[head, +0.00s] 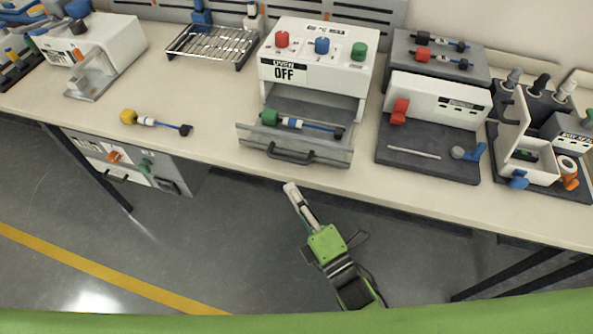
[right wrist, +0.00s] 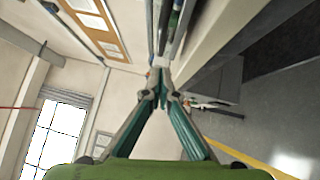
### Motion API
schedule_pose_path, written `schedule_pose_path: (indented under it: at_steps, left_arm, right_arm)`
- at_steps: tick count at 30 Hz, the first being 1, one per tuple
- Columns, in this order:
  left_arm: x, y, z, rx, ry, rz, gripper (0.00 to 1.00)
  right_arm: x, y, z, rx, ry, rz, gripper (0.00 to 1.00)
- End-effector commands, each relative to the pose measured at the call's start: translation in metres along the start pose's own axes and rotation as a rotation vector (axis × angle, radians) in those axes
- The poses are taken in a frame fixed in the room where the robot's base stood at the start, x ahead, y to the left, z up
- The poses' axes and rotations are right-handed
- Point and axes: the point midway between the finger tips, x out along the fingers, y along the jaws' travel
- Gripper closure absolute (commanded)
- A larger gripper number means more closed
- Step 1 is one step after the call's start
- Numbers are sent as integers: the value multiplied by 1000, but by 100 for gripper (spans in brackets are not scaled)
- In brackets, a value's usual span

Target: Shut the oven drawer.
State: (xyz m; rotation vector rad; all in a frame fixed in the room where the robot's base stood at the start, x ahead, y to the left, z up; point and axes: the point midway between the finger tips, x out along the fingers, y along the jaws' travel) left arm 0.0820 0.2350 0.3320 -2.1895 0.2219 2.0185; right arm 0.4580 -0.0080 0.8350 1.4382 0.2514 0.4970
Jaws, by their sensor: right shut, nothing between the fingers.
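The oven (head: 313,72) is a white box with red, blue and green knobs and an "OFF" label, standing on the bench. Its drawer (head: 335,153) is pulled out toward the bench's front edge. A dark handle (head: 290,155) is on the drawer's front. A part with a green end, a white and blue middle and a dark tip (head: 300,123) lies in the drawer. My right gripper (head: 290,187) is below and in front of the drawer, just off the bench edge, shut and empty. It also shows shut in the right wrist view (right wrist: 160,66). My left gripper is not seen.
A yellow-ended part (head: 150,122) lies on the bench left of the drawer. A wire rack (head: 213,44) stands behind it. A dark base with a white block and red clamp (head: 435,155) sits close to the right of the drawer. The floor before the bench is clear.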

Motion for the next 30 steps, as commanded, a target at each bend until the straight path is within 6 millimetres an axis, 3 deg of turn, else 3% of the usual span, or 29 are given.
schedule_pose_path:
  at_steps: [1,7,23,30]
  left_arm:
    - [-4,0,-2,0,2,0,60]
    - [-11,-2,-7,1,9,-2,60]
    - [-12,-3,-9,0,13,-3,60]
    - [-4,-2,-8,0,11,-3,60]
  right_arm:
    - [12,3,0,0,0,3,100]
    - [30,2,21,-2,1,0,100]
    - [38,-1,29,1,0,-1,100]
    - [61,-8,53,-3,1,1,100]
